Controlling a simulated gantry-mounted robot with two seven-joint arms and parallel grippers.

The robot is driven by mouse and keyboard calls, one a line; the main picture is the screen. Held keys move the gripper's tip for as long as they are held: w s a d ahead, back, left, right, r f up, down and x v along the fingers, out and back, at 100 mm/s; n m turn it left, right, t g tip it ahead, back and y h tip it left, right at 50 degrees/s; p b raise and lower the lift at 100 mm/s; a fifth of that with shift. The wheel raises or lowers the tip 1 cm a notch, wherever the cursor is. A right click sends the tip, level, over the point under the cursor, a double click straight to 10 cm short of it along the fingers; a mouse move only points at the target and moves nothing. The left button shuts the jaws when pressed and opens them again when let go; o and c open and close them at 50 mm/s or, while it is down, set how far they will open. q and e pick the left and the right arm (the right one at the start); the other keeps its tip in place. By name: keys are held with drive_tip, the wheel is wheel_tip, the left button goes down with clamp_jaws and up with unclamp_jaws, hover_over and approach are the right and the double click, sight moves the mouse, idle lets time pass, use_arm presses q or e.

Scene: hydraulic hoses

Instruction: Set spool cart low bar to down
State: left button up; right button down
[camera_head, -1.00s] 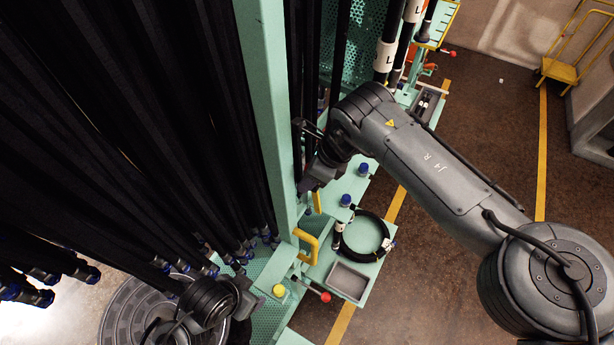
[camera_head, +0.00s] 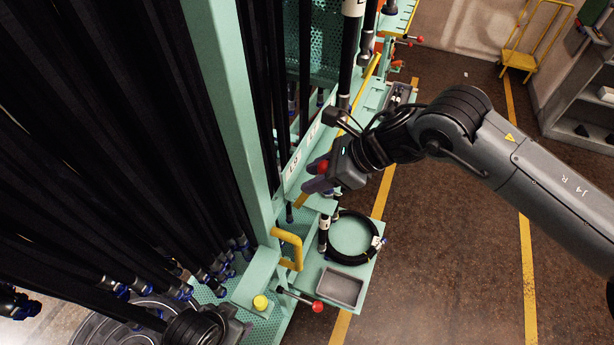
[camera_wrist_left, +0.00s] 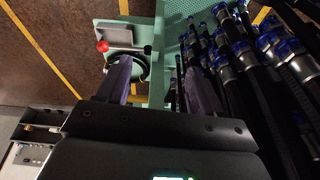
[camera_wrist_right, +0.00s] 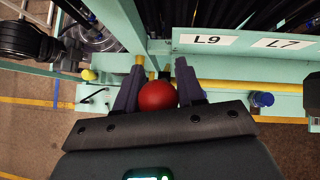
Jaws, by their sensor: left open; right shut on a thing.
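The mint-green spool cart (camera_head: 222,105) carries rows of hanging black hoses. A red ball knob (camera_head: 323,166) is at my right gripper (camera_head: 318,183). In the right wrist view the knob (camera_wrist_right: 157,96) sits between the fingers, which are shut on it. What is behind the knob is largely hidden. My left gripper (camera_wrist_left: 155,75) is open, near the cart's lower end; its fingers are empty.
A lower shelf holds a coiled black hose (camera_head: 352,254) and a grey tray (camera_head: 342,287). A yellow handle (camera_head: 291,250) and another red-knobbed lever (camera_head: 317,306) stick out nearby. The aisle floor (camera_head: 430,270) is open to the right. A yellow trolley (camera_head: 520,59) stands farther back.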

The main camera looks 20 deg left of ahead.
use_arm(q)
drive_tip(key=shift+d+f, duration=0.1)
drive_tip(key=shift+f, duration=0.15)
idle(0.3)
